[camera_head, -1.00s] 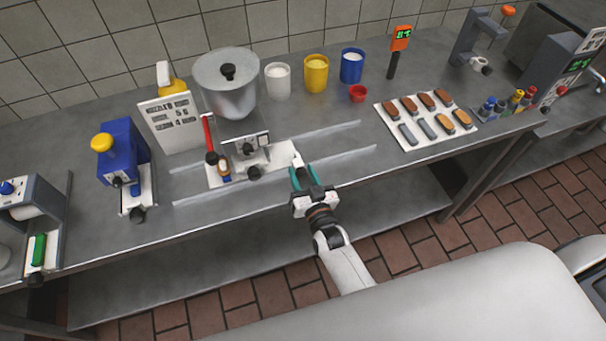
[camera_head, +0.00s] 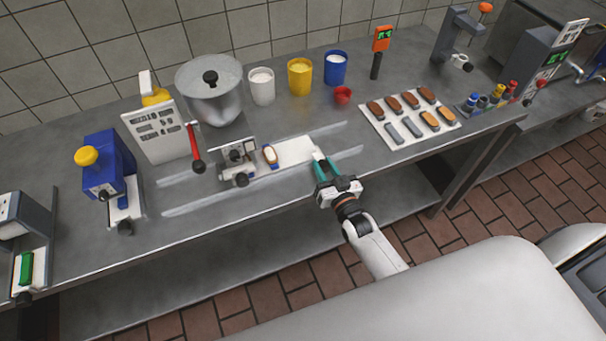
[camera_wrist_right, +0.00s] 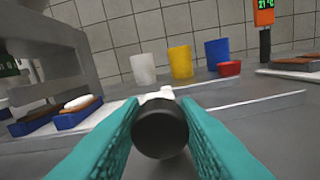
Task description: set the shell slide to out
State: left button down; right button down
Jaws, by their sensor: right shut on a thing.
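The shell slide (camera_head: 295,151) is a white plate between two pale rails. It extends to the right from under the small grey station with a black knob (camera_head: 237,160). A blue holder with a brown shell (camera_head: 270,156), topped with white, sits on it just right of the station; it also shows in the right wrist view (camera_wrist_right: 80,112). My right gripper (camera_head: 321,166) is at the slide's right end, its teal fingers shut on the slide's black knob (camera_wrist_right: 160,128). My left gripper is not in view.
A red lever (camera_head: 195,148) stands at the station's left. A blue machine (camera_head: 106,165) is farther left. A steel pot (camera_head: 210,95) and white, yellow and blue cups stand behind. A white tray of shells (camera_head: 408,118) is to the right, with bare counter before it.

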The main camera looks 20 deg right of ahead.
aim_at(366, 160)
jog(key=d, duration=0.4)
jog(key=d+b, duration=0.1)
jog(key=d, duration=0.3)
jog(key=d+b, duration=0.1)
jog(key=d, duration=0.3)
jog(key=shift+w+d, duration=0.2)
jog(key=shift+w, duration=0.05)
jog(key=shift+d, duration=0.2)
jog(key=c, duration=1.3)
grip_release()
jog(key=shift+d, duration=0.1)
jog(key=shift+o, duration=1)
jog(key=shift+d, duration=0.1)
